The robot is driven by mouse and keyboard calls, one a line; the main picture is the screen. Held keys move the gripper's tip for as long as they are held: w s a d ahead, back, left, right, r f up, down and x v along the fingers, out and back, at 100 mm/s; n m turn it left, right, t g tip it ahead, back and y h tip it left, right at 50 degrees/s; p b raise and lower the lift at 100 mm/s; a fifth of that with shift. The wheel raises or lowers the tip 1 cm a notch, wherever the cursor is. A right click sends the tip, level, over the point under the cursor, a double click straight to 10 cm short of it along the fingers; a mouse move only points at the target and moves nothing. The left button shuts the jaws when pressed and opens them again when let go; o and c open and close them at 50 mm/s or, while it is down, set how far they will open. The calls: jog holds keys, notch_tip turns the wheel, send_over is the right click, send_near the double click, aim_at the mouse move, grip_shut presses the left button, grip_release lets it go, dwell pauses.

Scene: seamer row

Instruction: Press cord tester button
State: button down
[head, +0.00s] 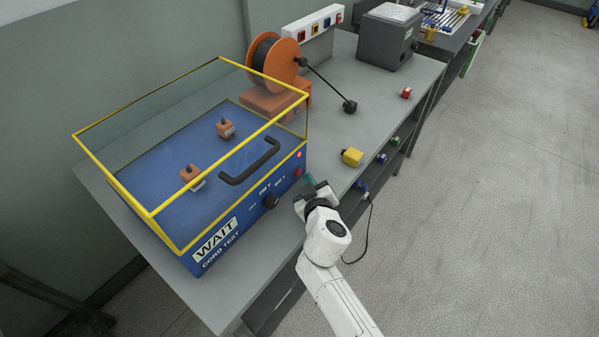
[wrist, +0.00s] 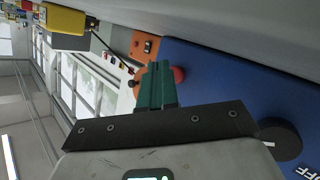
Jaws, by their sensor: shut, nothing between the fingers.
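The cord tester (head: 235,222) is a blue box on the bench, with a sign reading WAIT and CORD TEST. Its front has a black knob (head: 271,201) and a red button (head: 298,172), with a red lamp above it. In the wrist view the red button (wrist: 179,75) shows just right of my fingertips, and the knob (wrist: 281,141) is at lower right. My gripper (head: 310,181) is shut and empty in front of the tester's right end. Its green fingers also show in the wrist view (wrist: 157,88). Contact with the button cannot be told.
A yellow-edged clear cover (head: 151,213) with a black handle (head: 250,162) sits over two orange sockets. A yellow block (head: 352,157) lies right of my gripper. An orange cable reel (head: 275,60), a power strip (head: 314,25) and a grey machine (head: 387,38) stand behind. Open floor lies at right.

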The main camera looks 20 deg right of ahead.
jog(key=shift+s+d, duration=0.15)
jog(key=shift+s, duration=0.1)
jog(key=shift+s+d+p, duration=0.3)
jog(key=shift+s+d, duration=0.45)
jog(key=shift+s, duration=0.25)
jog(key=shift+s+d+p, duration=0.3)
jog(key=shift+s+d, duration=0.4)
jog(key=shift+s, duration=0.25)
jog(key=s+d+f+m+g+h, duration=0.3)
jog(key=s+d+m+g, duration=0.25)
jog(key=s+d, duration=0.7)
jog(key=s+a+g+y, duration=0.2)
jog(key=s+g, duration=0.2)
jog(key=s, duration=0.7)
jog(key=s+a+n+g+y, duration=0.1)
jog(key=s+a+g+y, duration=0.1)
jog(key=s, duration=1)
jog(key=shift+s+a+f+g+y, duration=0.15)
jog(key=shift+s+a+g+y, duration=0.15)
jog(key=shift+a+g, duration=0.5)
jog(key=shift+d, duration=0.2)
dwell(1.2)
